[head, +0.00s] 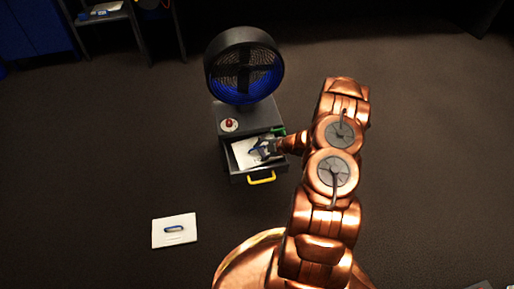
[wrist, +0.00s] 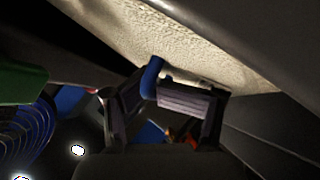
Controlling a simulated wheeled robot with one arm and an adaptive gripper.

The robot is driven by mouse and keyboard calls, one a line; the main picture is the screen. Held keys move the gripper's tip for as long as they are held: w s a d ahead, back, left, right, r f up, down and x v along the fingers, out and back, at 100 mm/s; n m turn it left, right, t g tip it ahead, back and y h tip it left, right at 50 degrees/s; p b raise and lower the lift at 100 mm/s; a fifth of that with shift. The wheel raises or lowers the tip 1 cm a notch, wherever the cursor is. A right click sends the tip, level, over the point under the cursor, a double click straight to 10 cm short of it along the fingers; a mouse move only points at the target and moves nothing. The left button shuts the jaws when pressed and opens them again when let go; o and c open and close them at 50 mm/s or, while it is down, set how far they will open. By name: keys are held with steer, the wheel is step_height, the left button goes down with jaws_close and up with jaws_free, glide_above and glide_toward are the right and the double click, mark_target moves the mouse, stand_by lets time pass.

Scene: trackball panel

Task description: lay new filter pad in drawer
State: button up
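A white filter pad (head: 245,153) with a blue handle lies tilted in the open drawer (head: 236,171) of the dark cabinet. My gripper (head: 265,150) is at the pad, low in the drawer. In the wrist view my gripper's fingers (wrist: 156,92) close in on the blue handle (wrist: 152,76), with the cream, rough pad (wrist: 175,45) just beyond. The fingers partly hide the handle. A second white pad (head: 161,238) with a blue handle (head: 174,229) lies flat on the floor, left of the cabinet's front.
A round fan (head: 244,66) stands on the cabinet top, beside a red ball on a white disc (head: 229,125). The drawer has a yellow handle (head: 261,179). A green part (head: 278,132) is at its right rear. A dark shelf (head: 157,35) stands at the back left. Open floor surrounds the cabinet.

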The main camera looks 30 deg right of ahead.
steer(key=shift+a+r, duration=0.25)
steer(key=shift+r, duration=0.5)
